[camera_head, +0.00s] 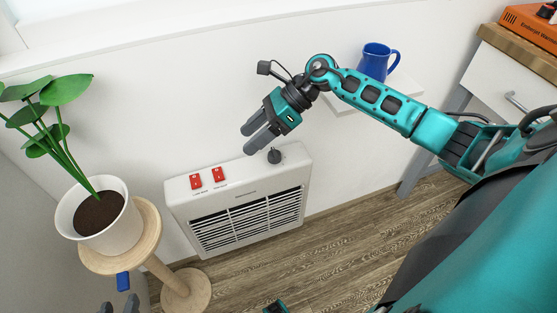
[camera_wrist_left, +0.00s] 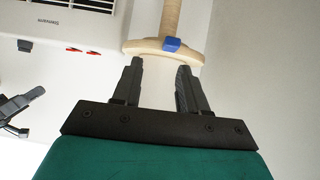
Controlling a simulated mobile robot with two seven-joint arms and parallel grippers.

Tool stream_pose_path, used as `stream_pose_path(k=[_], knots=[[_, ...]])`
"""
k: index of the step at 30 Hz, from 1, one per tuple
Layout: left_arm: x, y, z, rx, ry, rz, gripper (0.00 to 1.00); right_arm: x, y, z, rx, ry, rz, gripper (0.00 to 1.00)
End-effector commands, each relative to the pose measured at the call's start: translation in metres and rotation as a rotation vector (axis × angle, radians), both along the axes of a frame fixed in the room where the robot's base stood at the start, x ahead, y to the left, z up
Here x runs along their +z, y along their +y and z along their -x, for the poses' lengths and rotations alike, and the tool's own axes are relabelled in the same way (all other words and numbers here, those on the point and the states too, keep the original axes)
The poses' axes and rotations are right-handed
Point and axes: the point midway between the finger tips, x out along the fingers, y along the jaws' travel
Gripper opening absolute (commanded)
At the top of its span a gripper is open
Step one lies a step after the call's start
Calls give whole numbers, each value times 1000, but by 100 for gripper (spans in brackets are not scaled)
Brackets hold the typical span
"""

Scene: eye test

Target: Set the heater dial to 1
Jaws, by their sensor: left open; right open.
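The white heater (camera_head: 178,208) stands against the wall, with a dark dial (camera_head: 274,156) at the right end of its top. The dial's pointer and numbers are too small to read. My right gripper (camera_head: 247,138) is open and empty, above and left of the dial and apart from it. The left wrist view also shows the dial (camera_wrist_left: 25,45) and my right gripper (camera_wrist_left: 22,101). My left gripper (camera_head: 119,307) is only partly in the head view, low at the left. In the left wrist view it is open and empty (camera_wrist_left: 157,62), pointing towards a round wooden stand.
Two red switches (camera_head: 195,181) (camera_head: 218,174) sit on the heater's top left. A potted plant (camera_head: 118,224) stands on the wooden stand (camera_head: 150,215), with a blue piece (camera_head: 123,281) by its edge. A blue mug (camera_head: 374,62) is on a wall shelf (camera_head: 345,104) behind my right arm.

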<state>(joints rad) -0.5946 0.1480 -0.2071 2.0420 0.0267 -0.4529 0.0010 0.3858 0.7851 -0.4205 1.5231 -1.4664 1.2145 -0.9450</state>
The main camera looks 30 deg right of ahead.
Motion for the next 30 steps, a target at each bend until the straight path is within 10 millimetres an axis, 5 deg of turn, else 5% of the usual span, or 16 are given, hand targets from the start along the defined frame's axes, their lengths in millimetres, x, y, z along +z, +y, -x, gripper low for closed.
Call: stream_pose_path(k=[3,9,14,30], knots=[[-13,-4,-2,-7,-6,7,43,-11,-68,-8,126,-48,297,63],[-14,-5,-4,-11,-8,7,43,-8,-123,-7,214,-38,516,63],[-16,-4,-3,-13,-9,6,43,-22,-122,-7,224,-33,532,63],[-39,-4,0,-13,6,6,43,-114,-84,-16,219,-34,528,63]])
